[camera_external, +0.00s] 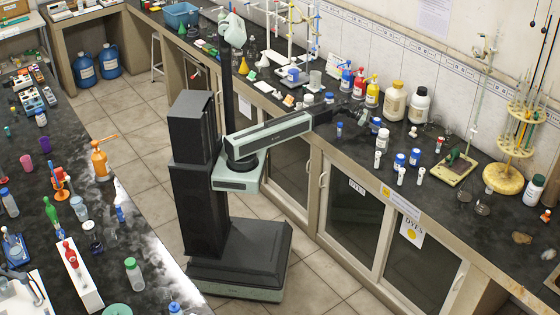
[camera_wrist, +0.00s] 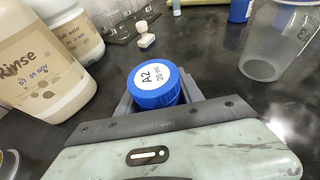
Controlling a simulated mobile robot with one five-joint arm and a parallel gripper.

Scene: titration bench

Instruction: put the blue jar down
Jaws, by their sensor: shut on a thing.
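The blue jar (camera_wrist: 154,86) shows in the wrist view by its round blue lid with a white label reading "A2 20 ml". My gripper (camera_wrist: 160,98) is shut on it, with grey jaws on both sides just below the lid. The jar's lower body is hidden by the jaws and my wrist, so I cannot tell whether its base touches the bench. In the external view my gripper (camera_external: 361,114) is low over the right-hand dark bench (camera_external: 455,215), and the held jar is too small to pick out surely there.
In the wrist view, a large "Rinse" bottle (camera_wrist: 38,75) stands close left, with another white bottle (camera_wrist: 72,28) behind it. A clear beaker (camera_wrist: 280,40) stands at right.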

